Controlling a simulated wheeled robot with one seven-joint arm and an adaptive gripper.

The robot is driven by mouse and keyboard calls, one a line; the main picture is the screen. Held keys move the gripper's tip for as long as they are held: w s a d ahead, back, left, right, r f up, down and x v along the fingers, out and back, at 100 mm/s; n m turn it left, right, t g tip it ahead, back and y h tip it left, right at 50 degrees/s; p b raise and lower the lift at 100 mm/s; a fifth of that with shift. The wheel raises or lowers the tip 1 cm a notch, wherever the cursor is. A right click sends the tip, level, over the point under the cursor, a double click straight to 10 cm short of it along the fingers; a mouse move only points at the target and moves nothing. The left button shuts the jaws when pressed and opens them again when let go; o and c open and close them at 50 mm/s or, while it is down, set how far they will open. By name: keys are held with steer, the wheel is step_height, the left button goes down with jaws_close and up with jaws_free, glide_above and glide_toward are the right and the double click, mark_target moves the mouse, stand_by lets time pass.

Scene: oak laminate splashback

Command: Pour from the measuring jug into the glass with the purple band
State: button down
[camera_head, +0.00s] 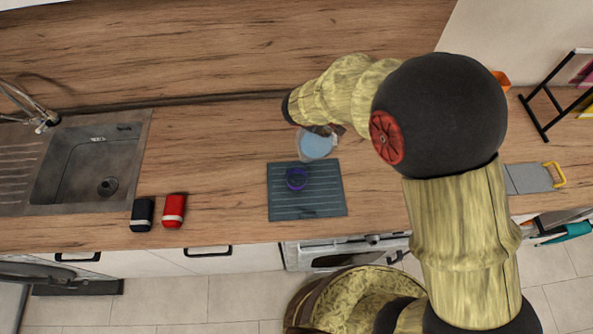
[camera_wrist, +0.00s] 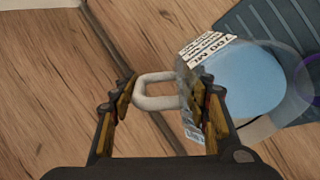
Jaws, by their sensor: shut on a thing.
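The measuring jug (camera_head: 317,146) is clear with pale blue liquid in it, just behind the dark ribbed mat (camera_head: 330,205). In the wrist view, the jug (camera_wrist: 255,85) shows its printed label and a pale loop handle (camera_wrist: 154,92). My gripper (camera_wrist: 162,112) is shut on the jug at its handle side. In the head view, my arm mostly hides the gripper. The glass with the purple band (camera_head: 297,179) stands on the mat, in front of and slightly left of the jug. Only a bit of its purple band (camera_wrist: 312,58) shows at the wrist view's right edge. I cannot tell whether the jug is lifted.
A black canister (camera_head: 142,214) and a red canister (camera_head: 174,210) stand left of the mat, near the sink (camera_head: 85,170). A grey board with a yellow handle (camera_head: 530,178) and a black rack (camera_head: 545,110) are at right. Counter between canisters and mat is clear.

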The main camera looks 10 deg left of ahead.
steer(key=shift+s+a+r+t+h+b, duration=0.2)
steer(key=shift+s+r+t+b, duration=0.15)
steer(key=shift+r+b, duration=0.3)
steer(key=shift+s+a+r+t+h+b, duration=0.1)
steer(key=shift+s+r+t+h+b, duration=0.1)
steer(key=shift+r+t+b, duration=0.4)
stand_by(6.8)
